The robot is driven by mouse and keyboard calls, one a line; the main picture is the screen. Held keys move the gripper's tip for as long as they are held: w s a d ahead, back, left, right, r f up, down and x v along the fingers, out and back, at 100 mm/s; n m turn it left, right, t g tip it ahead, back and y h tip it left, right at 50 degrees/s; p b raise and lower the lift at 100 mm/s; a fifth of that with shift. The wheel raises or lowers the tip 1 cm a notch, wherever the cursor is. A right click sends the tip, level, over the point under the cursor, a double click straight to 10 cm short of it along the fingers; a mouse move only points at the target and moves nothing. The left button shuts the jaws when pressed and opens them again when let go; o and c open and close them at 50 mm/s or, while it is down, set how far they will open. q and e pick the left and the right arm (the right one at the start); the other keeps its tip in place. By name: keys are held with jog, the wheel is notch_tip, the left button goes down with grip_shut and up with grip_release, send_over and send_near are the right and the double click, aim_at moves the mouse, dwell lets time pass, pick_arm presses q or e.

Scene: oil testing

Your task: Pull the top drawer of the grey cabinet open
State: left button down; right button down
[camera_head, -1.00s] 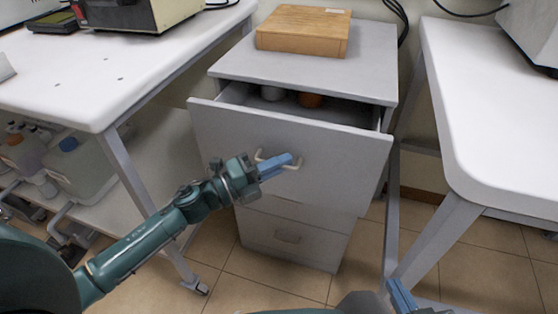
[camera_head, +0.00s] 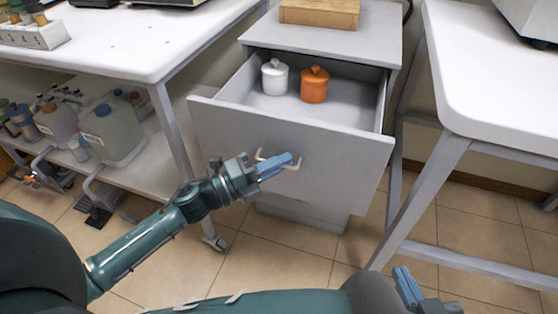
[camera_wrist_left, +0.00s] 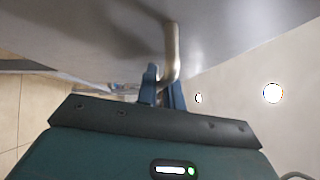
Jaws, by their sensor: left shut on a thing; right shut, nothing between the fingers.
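The grey cabinet (camera_head: 318,33) stands between two white tables. Its top drawer (camera_head: 225,128) is pulled well out. A white lidded jar (camera_head: 275,78) and an orange lidded jar (camera_head: 314,86) stand inside it. My left gripper (camera_head: 285,164) is shut on the drawer handle (camera_head: 263,156) at the front panel. The handle (camera_wrist_left: 172,50) also shows between the blue fingers of the left gripper (camera_wrist_left: 162,88) in the left wrist view. My right gripper (camera_head: 406,288) is at the lower right, apart from the cabinet, with its blue fingers together.
A wooden box (camera_head: 320,13) lies on the cabinet top. White tables (camera_head: 150,45) (camera_head: 500,90) stand on both sides, their legs close to the drawer. Bottles (camera_head: 110,132) fill the left lower shelf. Tiled floor (camera_head: 275,262) is clear in front.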

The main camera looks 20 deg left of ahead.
dwell(0.3)
pick_arm(q)
jog(key=c, duration=1.8)
grip_release()
jog(key=shift+s+a, duration=0.1)
jog(key=v, duration=1.3)
jog(key=shift+a+f, duration=0.1)
